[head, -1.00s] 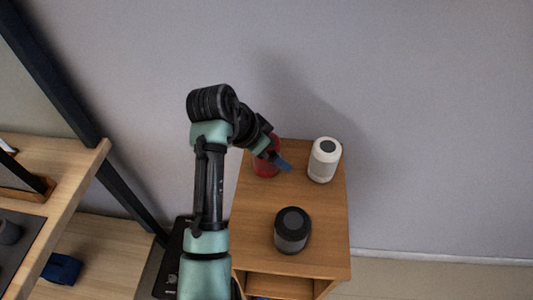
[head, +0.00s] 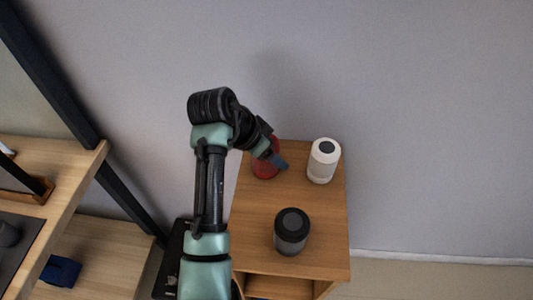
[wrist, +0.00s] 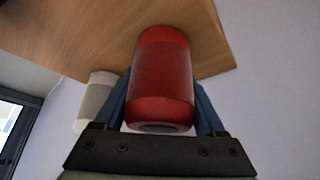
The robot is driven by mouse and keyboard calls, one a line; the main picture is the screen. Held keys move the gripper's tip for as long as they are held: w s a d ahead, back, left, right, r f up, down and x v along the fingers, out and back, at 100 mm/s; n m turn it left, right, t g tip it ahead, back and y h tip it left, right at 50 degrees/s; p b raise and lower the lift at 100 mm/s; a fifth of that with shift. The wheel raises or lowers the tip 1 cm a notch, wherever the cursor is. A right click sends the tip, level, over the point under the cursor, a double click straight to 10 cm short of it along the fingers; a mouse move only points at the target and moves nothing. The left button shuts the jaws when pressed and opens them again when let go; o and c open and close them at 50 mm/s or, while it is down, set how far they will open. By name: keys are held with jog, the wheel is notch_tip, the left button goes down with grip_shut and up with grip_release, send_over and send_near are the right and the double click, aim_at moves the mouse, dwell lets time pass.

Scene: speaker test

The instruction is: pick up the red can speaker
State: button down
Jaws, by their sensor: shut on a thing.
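The red can speaker (wrist: 163,75) stands between the two blue fingers of my gripper (wrist: 162,105) in the wrist view, one finger along each side. My gripper is shut on it. In the head view the red can speaker (head: 264,170) is at the back left of the small wooden cabinet top (head: 258,215), partly hidden by my gripper (head: 277,162). I cannot tell whether its base still touches the wood.
A white can speaker (head: 323,161) stands to the right on the same top; it also shows in the wrist view (wrist: 95,100). A black can speaker (head: 292,231) stands nearer the front. A wall is behind. A wooden shelf unit (head: 75,160) is at the left.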

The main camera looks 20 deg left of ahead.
aim_at(271, 138)
jog(key=shift+r, duration=0.15)
notch_tip(271, 138, up, 10)
jog(key=shift+f+p, duration=0.1)
jog(key=shift+p, duration=0.3)
